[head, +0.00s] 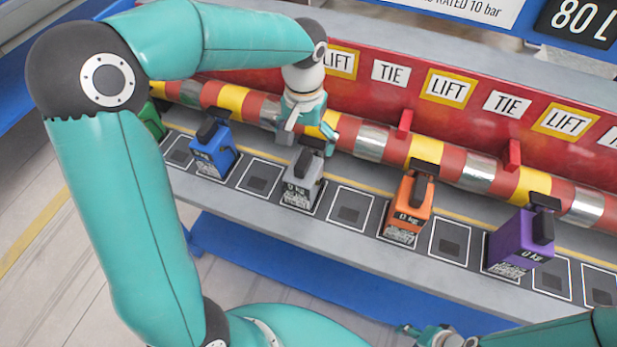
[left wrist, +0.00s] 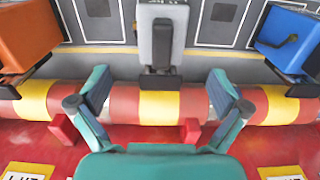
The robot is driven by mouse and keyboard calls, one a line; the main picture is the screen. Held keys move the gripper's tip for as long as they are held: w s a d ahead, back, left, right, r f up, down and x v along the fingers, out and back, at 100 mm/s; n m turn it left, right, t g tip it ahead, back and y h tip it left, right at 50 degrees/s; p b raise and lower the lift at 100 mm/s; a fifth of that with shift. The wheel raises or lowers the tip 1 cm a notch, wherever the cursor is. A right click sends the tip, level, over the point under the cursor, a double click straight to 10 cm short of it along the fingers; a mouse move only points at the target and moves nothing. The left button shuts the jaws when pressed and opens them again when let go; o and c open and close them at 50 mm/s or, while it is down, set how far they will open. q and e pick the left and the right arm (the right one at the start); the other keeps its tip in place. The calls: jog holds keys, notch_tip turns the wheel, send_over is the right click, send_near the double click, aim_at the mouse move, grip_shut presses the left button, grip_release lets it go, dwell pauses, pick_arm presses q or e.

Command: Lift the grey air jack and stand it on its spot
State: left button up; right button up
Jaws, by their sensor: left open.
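The grey air jack (head: 299,186) stands upright on a white-outlined square of the shelf in the head view, with a black head on top and a "0 kg" face. It also shows at the top middle of the left wrist view (left wrist: 159,34). My left gripper (head: 309,136) is open and empty, just behind and above the jack, over the striped pipe. In the wrist view its fingers (left wrist: 160,92) are spread wide, with the jack centred beyond them and not between the tips. My right gripper (head: 433,335) shows only partly at the bottom edge; its jaws are unclear.
Blue (head: 213,150), orange (head: 409,208) and purple (head: 522,238) jacks stand along the shelf, with a green one (head: 152,122) at far left. Empty outlined squares (head: 350,213) lie between them. The striped pipe (head: 425,150) and red "LIFT/TIE" wall (head: 390,97) run behind.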

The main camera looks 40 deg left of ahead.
aim_at(303, 158)
pick_arm(q)
notch_tip(303, 158, down, 6)
jog(key=shift+s+a+f, duration=0.1)
jog(key=shift+a+f, duration=0.05)
jog(key=shift+f, duration=0.1)
jog(key=shift+f+p, duration=0.7)
jog(key=shift+f, duration=2)
jog(key=shift+r, duration=0.1)
jog(key=c, duration=1.9)
